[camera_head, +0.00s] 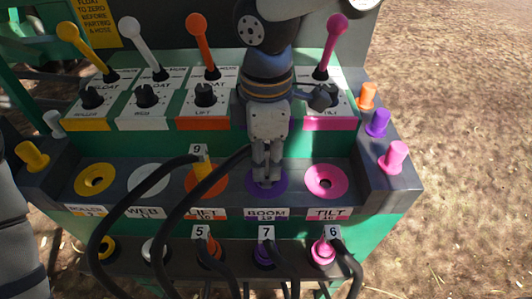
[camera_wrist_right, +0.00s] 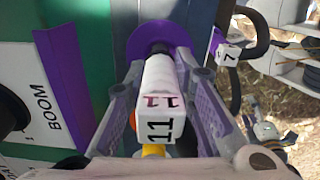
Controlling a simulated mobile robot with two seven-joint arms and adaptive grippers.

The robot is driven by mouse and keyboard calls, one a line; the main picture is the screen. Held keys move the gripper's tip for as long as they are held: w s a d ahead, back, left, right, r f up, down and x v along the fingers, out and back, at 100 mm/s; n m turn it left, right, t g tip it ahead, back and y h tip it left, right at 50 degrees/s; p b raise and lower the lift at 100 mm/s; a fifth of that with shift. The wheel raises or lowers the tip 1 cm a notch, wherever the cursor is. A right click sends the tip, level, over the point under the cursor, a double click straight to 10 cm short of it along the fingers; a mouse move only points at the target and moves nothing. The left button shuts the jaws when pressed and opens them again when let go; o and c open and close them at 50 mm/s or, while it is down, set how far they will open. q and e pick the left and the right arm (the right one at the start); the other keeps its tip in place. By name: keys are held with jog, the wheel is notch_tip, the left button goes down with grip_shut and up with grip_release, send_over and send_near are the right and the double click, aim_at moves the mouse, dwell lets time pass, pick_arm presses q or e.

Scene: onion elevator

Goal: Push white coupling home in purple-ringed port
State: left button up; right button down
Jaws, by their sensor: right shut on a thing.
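The purple-ringed port (camera_head: 281,187) is in the upper port row, above the BOOM label (camera_head: 266,213). My right gripper (camera_head: 267,181) points down at it and covers its middle. In the right wrist view the gripper (camera_wrist_right: 155,105) is shut on the white coupling (camera_wrist_right: 155,82), which is marked 11. The coupling's far end meets the purple ring (camera_wrist_right: 163,38), lined up with it by eye. How deep it sits is hidden. In the head view the fingers hide most of the coupling. My left gripper is out of view.
A yellow coupling marked 9 (camera_head: 203,166) stands in the orange-ringed LIFT port. Black hoses (camera_head: 135,192) arch across the front. Couplings 5, 7 and 6 (camera_head: 324,250) fill lower ports. The pink port (camera_head: 326,181) is empty. Levers (camera_head: 205,55) stand behind; caps (camera_head: 394,156) stand at right.

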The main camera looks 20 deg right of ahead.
jog(key=shift+f, duration=0.35)
dwell(0.3)
jog(key=shift+f, duration=0.35)
jog(key=shift+s+f, duration=0.1)
jog(key=shift+f, duration=0.7)
dwell(3.0)
jog(key=c, duration=0.9)
grip_release()
jog(key=shift+r, duration=0.1)
jog(key=shift+r, duration=3.55)
jog(key=shift+f, duration=0.1)
